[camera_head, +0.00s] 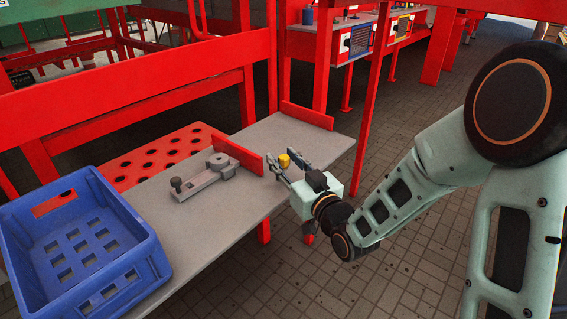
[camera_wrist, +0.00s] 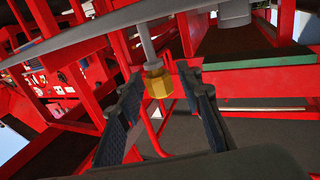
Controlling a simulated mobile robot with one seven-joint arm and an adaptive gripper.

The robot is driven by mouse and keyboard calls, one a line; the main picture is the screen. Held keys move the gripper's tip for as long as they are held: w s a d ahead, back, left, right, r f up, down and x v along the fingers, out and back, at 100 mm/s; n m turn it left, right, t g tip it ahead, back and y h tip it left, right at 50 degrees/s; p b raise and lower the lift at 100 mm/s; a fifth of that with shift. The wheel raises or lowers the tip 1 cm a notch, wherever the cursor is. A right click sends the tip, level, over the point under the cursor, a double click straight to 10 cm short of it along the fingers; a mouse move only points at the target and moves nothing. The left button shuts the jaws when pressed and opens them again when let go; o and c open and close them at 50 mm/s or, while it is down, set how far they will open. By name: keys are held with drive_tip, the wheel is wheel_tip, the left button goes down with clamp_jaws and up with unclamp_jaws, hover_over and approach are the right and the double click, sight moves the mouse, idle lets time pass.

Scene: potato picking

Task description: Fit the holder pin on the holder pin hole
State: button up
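The holder pin has a yellow six-sided head (camera_head: 284,160). In the wrist view its yellow head (camera_wrist: 158,86) and grey shaft (camera_wrist: 148,48) show between my fingers. My gripper (camera_head: 283,157) is at the right end of the grey table. It is open, with a finger on each side of the head and a visible gap to both in the wrist view (camera_wrist: 162,76). A grey metal holder (camera_head: 208,178) lies left of my gripper, with a round part at its right end and a dark knob at its left end. I cannot make out the pin hole.
The grey table (camera_head: 230,232) is clear in front of the holder. A blue crate (camera_head: 125,250) stands at its left end. A red upright plate (camera_head: 238,156) stands between holder and gripper. A red perforated panel (camera_head: 150,158) and red frame bars lie behind.

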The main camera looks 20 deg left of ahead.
clamp_jaws()
